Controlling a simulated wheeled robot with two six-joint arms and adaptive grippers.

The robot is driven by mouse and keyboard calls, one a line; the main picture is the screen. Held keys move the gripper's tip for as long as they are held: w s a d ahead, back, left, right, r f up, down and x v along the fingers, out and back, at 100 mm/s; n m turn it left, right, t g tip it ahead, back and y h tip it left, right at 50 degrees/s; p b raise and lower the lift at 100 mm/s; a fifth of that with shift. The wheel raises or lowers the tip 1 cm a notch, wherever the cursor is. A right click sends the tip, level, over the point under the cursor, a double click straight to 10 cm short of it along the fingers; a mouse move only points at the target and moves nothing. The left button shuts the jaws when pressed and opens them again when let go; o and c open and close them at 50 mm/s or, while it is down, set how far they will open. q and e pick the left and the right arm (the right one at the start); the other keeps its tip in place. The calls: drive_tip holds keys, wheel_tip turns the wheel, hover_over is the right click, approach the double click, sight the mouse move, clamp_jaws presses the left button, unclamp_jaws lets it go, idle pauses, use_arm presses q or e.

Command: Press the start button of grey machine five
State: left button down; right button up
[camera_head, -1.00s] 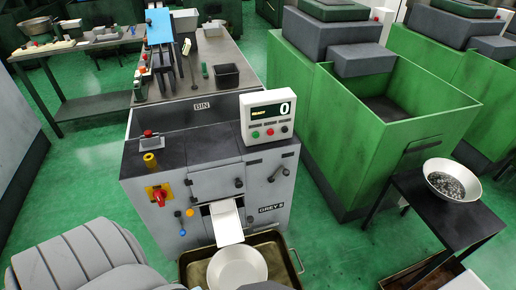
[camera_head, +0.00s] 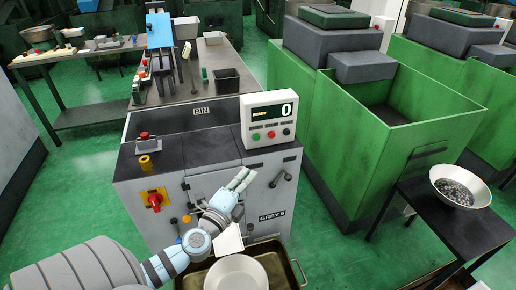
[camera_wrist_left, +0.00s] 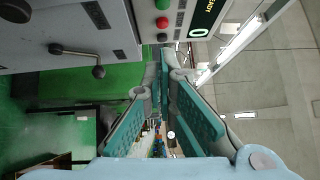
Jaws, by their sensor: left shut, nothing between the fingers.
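Grey machine five (camera_head: 215,185) carries the label GREY 5 (camera_head: 271,215) on its front. Its white control box (camera_head: 268,119) stands on the right of the top, with a display showing 0. Below the display are a green button (camera_head: 255,136), a red button (camera_head: 271,134) and a third button (camera_head: 286,132). The red button (camera_wrist_left: 162,22) and the control box (camera_wrist_left: 180,8) also show in the left wrist view. My left gripper (camera_head: 247,175) is shut and empty, in front of the machine's front, below the box and apart from the buttons. My right gripper is not in view.
A red rotary switch (camera_head: 155,201) on a yellow plate and a lever handle (camera_head: 281,178) stick out of the front. A white bowl (camera_head: 236,275) sits in a tray (camera_head: 293,271) below the chute. A green machine (camera_head: 345,150) stands to the right.

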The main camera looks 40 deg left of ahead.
sight(258, 148)
use_arm(q)
drive_tip(key=a+x, duration=0.1)
drive_tip(key=x, duration=0.7)
drive_tip(key=a+x, duration=0.1)
drive_tip(key=x, duration=0.3)
drive_tip(key=shift+s+a+r, duration=0.1)
drive_tip(key=shift+s+a, duration=0.05)
drive_tip(key=shift+a, duration=0.2)
